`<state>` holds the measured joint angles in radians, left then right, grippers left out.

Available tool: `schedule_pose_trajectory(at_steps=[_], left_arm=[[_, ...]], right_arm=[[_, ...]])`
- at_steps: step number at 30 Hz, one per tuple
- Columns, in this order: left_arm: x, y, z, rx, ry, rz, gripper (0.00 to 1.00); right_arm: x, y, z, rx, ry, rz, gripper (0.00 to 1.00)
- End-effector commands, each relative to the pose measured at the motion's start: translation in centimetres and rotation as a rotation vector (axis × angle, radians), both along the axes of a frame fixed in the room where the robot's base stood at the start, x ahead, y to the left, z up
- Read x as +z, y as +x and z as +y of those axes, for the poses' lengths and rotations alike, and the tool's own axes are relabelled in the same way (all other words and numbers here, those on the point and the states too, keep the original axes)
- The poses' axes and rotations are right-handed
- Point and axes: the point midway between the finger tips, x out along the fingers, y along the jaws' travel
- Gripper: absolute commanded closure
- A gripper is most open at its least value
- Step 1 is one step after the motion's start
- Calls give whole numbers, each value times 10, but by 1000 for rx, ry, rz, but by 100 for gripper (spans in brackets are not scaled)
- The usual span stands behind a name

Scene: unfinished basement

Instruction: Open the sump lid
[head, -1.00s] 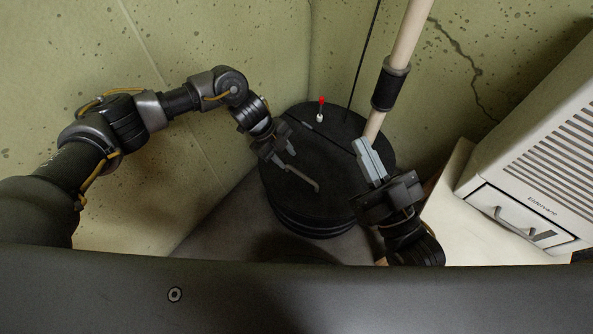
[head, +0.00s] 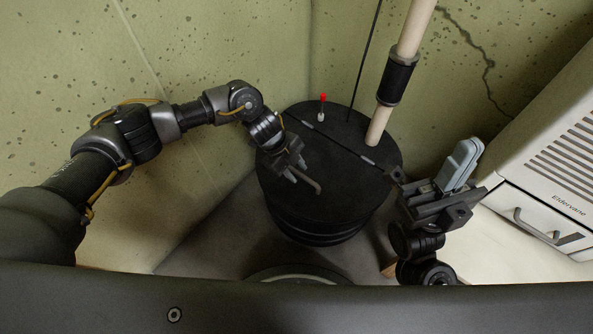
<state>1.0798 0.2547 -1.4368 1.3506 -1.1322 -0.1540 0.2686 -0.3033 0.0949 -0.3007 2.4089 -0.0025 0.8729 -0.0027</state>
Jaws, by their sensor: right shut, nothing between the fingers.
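The sump lid (head: 300,150) is a round black cover on a black basin (head: 318,238) in the corner. It lies flat and closed. A hinged seam crosses it, and a thin grey handle (head: 313,185) is on its front half. My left gripper (head: 297,174) is at the far-left end of this handle, its fingers partly covering it. Whether they are closed on it is not clear. My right gripper (head: 463,155) is shut and empty, right of the lid and apart from it.
A pale pipe (head: 412,30) with a black coupling (head: 395,80) rises from the lid's rear half. A small red-tipped fitting (head: 322,107) and a thin black cord (head: 366,55) are nearby. A white vented appliance (head: 560,150) stands at right. Cracked walls close in behind.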

Motion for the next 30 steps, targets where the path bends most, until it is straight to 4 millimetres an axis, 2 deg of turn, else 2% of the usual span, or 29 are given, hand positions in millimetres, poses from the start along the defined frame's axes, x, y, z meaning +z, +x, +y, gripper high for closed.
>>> schedule_pose_trajectory(at_steps=[6, 14, 15, 21, 30], left_arm=[[0, 0, 0, 0, 0, 0, 66], [0, 0, 0, 0, 0, 0, 98], [0, 0, 0, 0, 1, 1, 100], [0, -1, -4, -2, 0, 2, 100], [7, 0, 6, 12, 0, 4, 100]], right_arm=[[0, 0, 0, -1, 1, -2, 100], [0, 0, 0, 0, 0, -1, 100], [0, 0, 0, 0, 0, -1, 100], [0, 0, 0, -1, -1, 0, 100], [8, -3, -1, 2, 4, -4, 100]])
